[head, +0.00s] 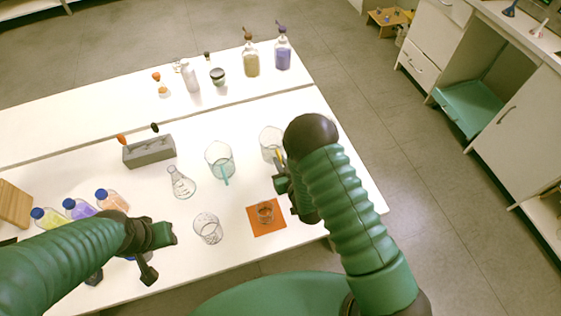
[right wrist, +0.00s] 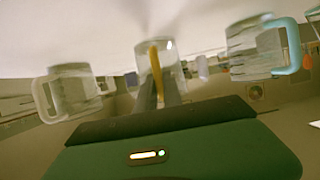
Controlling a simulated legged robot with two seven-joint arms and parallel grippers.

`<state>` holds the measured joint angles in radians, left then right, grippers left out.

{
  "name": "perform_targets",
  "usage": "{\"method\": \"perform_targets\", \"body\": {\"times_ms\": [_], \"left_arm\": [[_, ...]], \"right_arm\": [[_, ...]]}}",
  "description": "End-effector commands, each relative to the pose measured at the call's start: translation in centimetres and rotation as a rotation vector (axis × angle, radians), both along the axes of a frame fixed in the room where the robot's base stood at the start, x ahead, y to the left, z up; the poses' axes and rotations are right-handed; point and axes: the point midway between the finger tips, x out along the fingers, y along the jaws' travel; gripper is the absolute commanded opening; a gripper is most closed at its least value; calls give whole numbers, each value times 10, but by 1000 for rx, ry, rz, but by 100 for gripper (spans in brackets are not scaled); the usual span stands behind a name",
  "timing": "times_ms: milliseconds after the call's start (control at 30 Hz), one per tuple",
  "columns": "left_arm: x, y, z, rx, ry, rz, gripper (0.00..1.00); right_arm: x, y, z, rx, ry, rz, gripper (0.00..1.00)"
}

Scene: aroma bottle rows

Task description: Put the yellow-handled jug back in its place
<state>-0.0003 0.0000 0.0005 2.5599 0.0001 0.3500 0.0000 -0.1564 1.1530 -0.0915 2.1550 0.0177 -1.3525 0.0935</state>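The yellow-handled jug (head: 269,138) is a clear glass that stands on the white table, partly hidden by my right arm in the head view. Its yellow handle faces my right gripper (head: 284,180). In the right wrist view, the jug's yellow handle (right wrist: 155,58) lies in line with my right gripper's fingers (right wrist: 161,92), which lie on either side of its end. I cannot tell whether they press on it. My left gripper (head: 162,251) is open and empty over the front of the table, near the bottles.
A teal-handled jug (head: 219,160), a conical flask (head: 181,184) and a clear glass (head: 208,229) stand left of my right gripper. An orange mat (head: 258,230) bears a small clear glass item. A grey rack (head: 149,151) and several bottles stand farther away.

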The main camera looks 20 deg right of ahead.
Motion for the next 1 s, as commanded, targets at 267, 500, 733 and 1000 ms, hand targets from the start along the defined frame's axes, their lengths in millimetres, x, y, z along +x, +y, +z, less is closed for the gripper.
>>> {"method": "perform_targets", "body": {"times_ms": [267,500,733,1000], "left_arm": [[0,0,0,0,0,1,36],[0,0,-1,0,0,1,36],[0,0,-7,0,0,0,36],[0,0,4,0,0,1,36]], "right_arm": [[0,2,0,-1,1,1,32],[-8,-1,3,2,2,0,32],[-59,-4,22,0,4,1,32],[-106,-7,45,1,3,2,32]]}}
